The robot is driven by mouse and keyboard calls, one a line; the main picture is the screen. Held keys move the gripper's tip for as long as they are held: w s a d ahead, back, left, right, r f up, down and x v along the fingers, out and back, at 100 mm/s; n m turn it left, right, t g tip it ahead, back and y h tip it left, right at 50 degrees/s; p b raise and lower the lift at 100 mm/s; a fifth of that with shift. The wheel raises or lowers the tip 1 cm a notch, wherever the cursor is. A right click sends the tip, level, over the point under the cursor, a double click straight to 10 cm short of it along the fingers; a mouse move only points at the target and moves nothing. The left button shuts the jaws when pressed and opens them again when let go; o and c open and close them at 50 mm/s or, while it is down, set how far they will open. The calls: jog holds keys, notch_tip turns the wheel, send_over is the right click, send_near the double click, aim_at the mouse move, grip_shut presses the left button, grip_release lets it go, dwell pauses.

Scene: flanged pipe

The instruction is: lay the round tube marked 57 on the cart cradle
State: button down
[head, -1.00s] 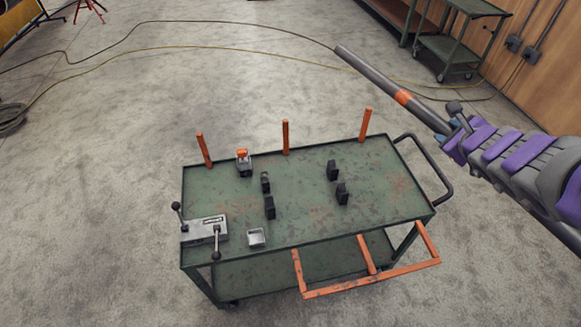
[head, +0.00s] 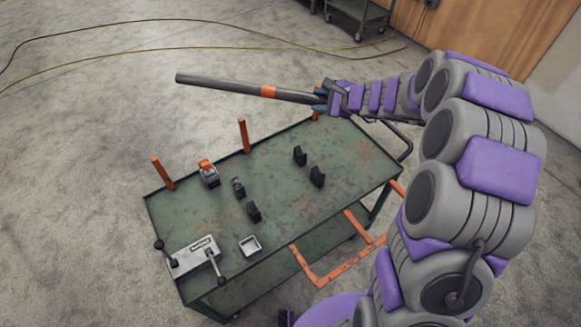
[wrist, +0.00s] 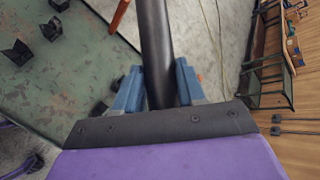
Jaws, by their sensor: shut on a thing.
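A dark grey round tube (head: 223,85) with an orange band is in my gripper (head: 322,96), above the far edge of the cart. The tube points left in the head view, roughly level. In the wrist view the tube (wrist: 156,50) runs between the two blue fingers of my gripper (wrist: 157,88), which are shut on it. No mark 57 is readable. The green cart (head: 285,170) stands below.
Orange posts (head: 244,135) rise along the cart's far edge. An orange frame (head: 340,265) sticks out from the near side. A grey clamp fixture (head: 193,256), a small square tray (head: 250,246) and an orange-topped item (head: 208,173) occupy the left part. Cables cross the floor behind.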

jog(key=shift+s+a+f+n+g+y+b, duration=0.4)
jog(key=shift+s+a+f+n+g, duration=1.05)
jog(key=shift+f, duration=3.7)
jog(key=shift+s+a+f+n+g+y+b, duration=0.1)
jog(key=shift+s+a+f+n+g+y, duration=1)
jog(key=shift+f, duration=4)
jog(key=shift+s+a+f+n+g+y+b, duration=0.2)
jog(key=shift+s+a+f+n+g, duration=1.7)
jog(key=shift+f, duration=3.25)
jog(key=shift+s+d+f+t, duration=0.1)
jog(key=shift+s+d+t, duration=0.15)
jog(key=shift+t, duration=0.2)
jog(key=shift+s+b, duration=0.1)
jog(key=shift+b, duration=0.25)
jog(key=shift+s+d+f+b, duration=0.15)
jog(key=shift+f+b, duration=0.25)
jog(key=shift+f, duration=0.15)
jog(key=c, duration=0.8)
grip_release()
jog(key=shift+o, duration=1.2)
